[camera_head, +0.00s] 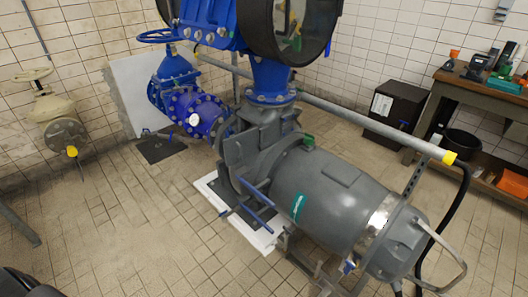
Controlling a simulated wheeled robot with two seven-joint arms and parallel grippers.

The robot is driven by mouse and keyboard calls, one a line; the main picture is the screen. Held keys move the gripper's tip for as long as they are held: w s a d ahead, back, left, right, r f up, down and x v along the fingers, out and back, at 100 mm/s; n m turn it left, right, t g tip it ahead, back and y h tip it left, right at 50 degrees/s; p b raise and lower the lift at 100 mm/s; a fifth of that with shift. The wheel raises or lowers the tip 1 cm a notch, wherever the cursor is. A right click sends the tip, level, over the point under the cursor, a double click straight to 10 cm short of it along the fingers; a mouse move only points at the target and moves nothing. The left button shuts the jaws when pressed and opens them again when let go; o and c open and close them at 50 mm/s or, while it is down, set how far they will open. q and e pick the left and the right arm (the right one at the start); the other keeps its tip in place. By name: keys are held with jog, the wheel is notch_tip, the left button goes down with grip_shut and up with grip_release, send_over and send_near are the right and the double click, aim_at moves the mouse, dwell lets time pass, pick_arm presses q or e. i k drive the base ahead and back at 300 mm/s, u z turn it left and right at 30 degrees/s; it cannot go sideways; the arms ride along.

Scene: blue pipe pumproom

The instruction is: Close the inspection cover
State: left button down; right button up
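A large round part with a thick dark rim (331,30) hangs at the top centre, cut off by the top edge. It stands beside the blue bolted pipe body (207,38). It may be the inspection cover; I cannot tell for sure. A small blue piece shows on its right side. Its upper part is out of view, so I cannot tell its hinge or how far it stands from the pipe opening. Neither of my grippers is in view.
A grey pump (325,195) fills the centre floor on a white plinth (254,235). A grey rail with a yellow end (449,158) crosses behind it. A workbench (478,94) with tools and a black cabinet (396,108) stand right. Left floor is mostly open.

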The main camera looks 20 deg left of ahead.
aim_at(244, 149)
jog(key=z, duration=0.1)
jog(key=i, duration=1)
jog(key=u, duration=0.6)
